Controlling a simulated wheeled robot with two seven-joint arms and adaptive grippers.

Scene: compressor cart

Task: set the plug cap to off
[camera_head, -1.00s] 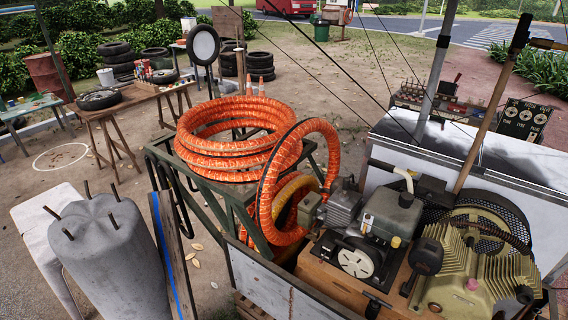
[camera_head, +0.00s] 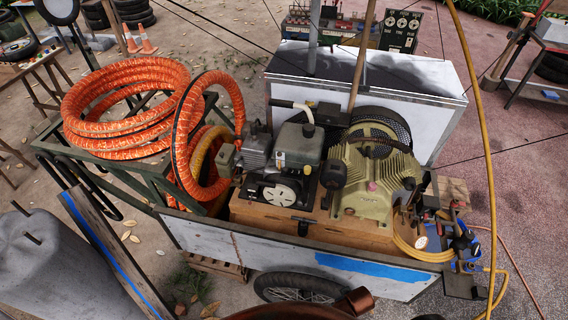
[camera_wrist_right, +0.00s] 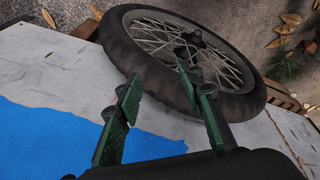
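My right gripper (camera_wrist_right: 160,82) is open and empty in the right wrist view, in front of the cart's side panel and wheel. The plug cap is not in that view. My left gripper is not in view.
Orange hose coils (camera_head: 120,110) lie on a green frame left of the compressor. The cart's white side panel (camera_head: 210,240) has blue paint and a wheel (camera_head: 300,288) below it. A yellow hose (camera_head: 486,150) rises at the right. Tools hang at the cart's right end.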

